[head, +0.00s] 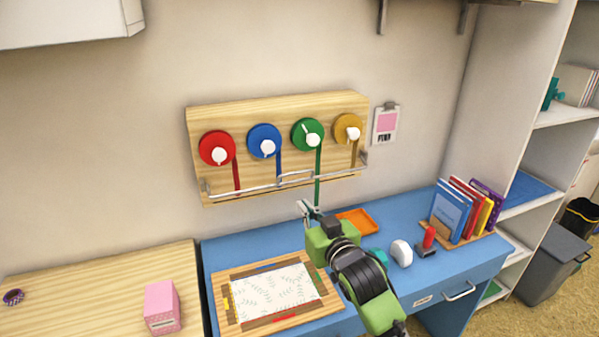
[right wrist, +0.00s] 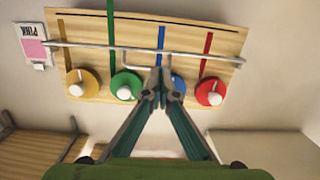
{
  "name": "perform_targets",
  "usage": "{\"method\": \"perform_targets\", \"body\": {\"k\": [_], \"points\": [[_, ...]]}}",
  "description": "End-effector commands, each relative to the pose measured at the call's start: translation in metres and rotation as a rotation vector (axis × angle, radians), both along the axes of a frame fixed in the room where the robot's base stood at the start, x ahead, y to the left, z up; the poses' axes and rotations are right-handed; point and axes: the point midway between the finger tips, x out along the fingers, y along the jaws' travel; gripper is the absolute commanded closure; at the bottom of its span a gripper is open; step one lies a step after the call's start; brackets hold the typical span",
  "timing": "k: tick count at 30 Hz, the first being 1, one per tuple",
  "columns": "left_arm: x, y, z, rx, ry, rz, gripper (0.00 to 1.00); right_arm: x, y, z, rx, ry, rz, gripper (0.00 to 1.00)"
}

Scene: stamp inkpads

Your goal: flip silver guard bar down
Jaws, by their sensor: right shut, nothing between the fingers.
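The silver guard bar (head: 330,172) runs across the lower front of a wooden wall rack (head: 290,102), with a bent handle-like loop near its middle. The bar also shows in the right wrist view (right wrist: 85,47), where the rack appears upside down. Red (head: 207,144), blue (head: 257,136), green (head: 300,130) and yellow (head: 341,124) ribbon spools sit above it. My right gripper (head: 304,207) is shut and empty, below the rack. In the right wrist view its fingertips (right wrist: 160,71) overlap the bar's loop; I cannot tell if they touch. My left gripper is out of view.
A blue desk (head: 222,248) under the rack holds a framed patterned sheet (head: 275,292), an orange tray (head: 372,218), a white rounded object (head: 401,253), a red-handled stamp (head: 429,238) and upright books (head: 447,211). A pink box (head: 161,306) stands on the wooden table at left.

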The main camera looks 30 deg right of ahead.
Motion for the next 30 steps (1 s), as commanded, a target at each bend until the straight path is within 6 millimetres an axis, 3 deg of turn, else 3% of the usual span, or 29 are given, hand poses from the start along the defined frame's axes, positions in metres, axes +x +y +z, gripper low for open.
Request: {"method": "perform_targets", "body": {"k": [1, 3, 7, 20, 25, 30], "points": [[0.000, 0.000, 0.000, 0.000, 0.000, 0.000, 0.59, 0.007, -0.010, 0.022, -0.003, -0.065, -0.010, 1.00], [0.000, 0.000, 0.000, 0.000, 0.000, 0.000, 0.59, 0.012, -0.020, 0.044, -0.004, -0.131, -0.020, 1.00], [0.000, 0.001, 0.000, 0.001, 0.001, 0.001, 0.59, 0.015, -0.029, 0.065, -0.007, -0.196, -0.027, 1.00], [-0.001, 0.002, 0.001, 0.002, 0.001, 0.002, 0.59, 0.018, -0.031, 0.069, -0.007, -0.205, -0.028, 1.00], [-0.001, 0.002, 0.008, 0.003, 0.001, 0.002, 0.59, 0.035, -0.035, 0.072, -0.007, -0.204, -0.029, 1.00], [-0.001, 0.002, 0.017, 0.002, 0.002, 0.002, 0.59, 0.065, -0.042, 0.077, -0.008, -0.204, -0.029, 1.00]]}}
